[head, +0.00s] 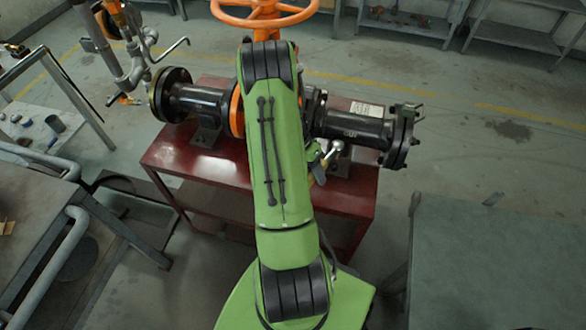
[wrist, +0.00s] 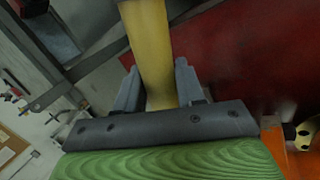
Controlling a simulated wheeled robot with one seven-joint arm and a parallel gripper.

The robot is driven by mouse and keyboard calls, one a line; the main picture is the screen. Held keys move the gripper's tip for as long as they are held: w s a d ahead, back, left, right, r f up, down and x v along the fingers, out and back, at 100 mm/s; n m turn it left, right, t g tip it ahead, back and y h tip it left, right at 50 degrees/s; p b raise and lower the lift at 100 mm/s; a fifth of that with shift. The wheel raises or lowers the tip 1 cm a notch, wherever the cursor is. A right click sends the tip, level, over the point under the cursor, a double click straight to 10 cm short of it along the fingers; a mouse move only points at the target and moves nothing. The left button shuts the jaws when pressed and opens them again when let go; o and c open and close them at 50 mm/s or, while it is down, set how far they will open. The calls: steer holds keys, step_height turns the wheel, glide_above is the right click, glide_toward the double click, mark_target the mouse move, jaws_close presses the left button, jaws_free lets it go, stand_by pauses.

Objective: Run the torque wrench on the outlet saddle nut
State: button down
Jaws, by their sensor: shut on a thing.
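In the wrist view my gripper (wrist: 157,82) is shut on a thick yellow bar, the handle of the torque wrench (wrist: 150,40). The handle runs up out of the picture between the two grey fingers. In the head view my arm hides most of the gripper. A silver wrench head (head: 333,150) and a bit of yellow show just right of the arm, beside the right-hand black pipe (head: 352,125) and its support. I cannot make out the saddle nut, or whether the wrench is seated on it.
The valve assembly stands on a red table (head: 168,158) with an orange handwheel (head: 264,14) above. A flange (head: 401,137) ends the right-hand pipe. Grey benches stand at left (head: 40,215) and lower right (head: 500,260). Open floor lies behind on the right.

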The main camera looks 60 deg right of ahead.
steer(key=shift+s+d+r, duration=0.1)
steer(key=shift+s+d, duration=0.1)
steer(key=shift+d, duration=0.05)
steer(key=shift+a, duration=0.25)
steer(key=shift+a, duration=0.2)
steer(key=shift+f+b, duration=1.75)
steer(key=shift+f, duration=0.2)
steer(key=shift+f+b, duration=1.45)
steer(key=shift+f, duration=0.1)
steer(key=shift+f+b, duration=0.3)
steer(key=shift+b, duration=0.05)
